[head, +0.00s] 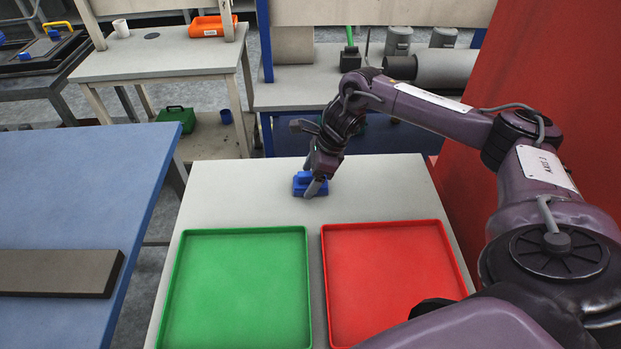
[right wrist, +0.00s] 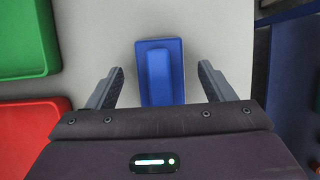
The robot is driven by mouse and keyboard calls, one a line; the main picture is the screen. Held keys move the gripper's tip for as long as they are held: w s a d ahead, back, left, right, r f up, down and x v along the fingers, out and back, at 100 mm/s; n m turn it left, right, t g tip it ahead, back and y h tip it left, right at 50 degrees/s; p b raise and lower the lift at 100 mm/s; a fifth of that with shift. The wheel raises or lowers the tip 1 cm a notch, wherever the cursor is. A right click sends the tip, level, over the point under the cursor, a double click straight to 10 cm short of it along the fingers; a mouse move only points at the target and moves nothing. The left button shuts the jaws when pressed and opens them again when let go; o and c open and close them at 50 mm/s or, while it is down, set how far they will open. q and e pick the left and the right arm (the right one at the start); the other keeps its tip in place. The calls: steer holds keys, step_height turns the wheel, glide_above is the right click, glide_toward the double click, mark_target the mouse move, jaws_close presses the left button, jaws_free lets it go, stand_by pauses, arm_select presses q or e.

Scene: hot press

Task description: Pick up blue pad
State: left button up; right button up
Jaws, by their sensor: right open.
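The blue pad (head: 301,181) lies on the light grey table behind the two trays in the head view. In the right wrist view the blue pad (right wrist: 160,72) is a rectangle with a raised block on top, lying between my fingers. My right gripper (head: 314,187) is at the pad, pointing down, and partly covers it in the head view. Its two fingers (right wrist: 161,88) are open, one on each side of the pad, with a gap showing on both sides. My left gripper is not in view.
A green tray (head: 304,270) and a red tray (head: 325,270) lie empty at the front of the grey table (head: 230,195). A blue table (head: 70,190) with a dark grey bar (head: 60,273) stands at left. A red wall (head: 560,80) rises at right.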

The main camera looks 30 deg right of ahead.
mark_target(307, 173)
steer(key=shift+w+a+f, duration=0.15)
steer(key=shift+a+f, duration=0.05)
steer(key=shift+f, duration=0.35)
steer(key=shift+a+f, duration=0.1)
steer(key=shift+f, duration=0.15)
steer(key=c, duration=1.1)
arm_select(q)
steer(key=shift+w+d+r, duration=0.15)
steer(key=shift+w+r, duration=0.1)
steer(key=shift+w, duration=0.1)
arm_select(e)
steer(key=shift+o, duration=0.2)
steer(key=shift+w+r, duration=0.1)
steer(key=shift+r, duration=0.1)
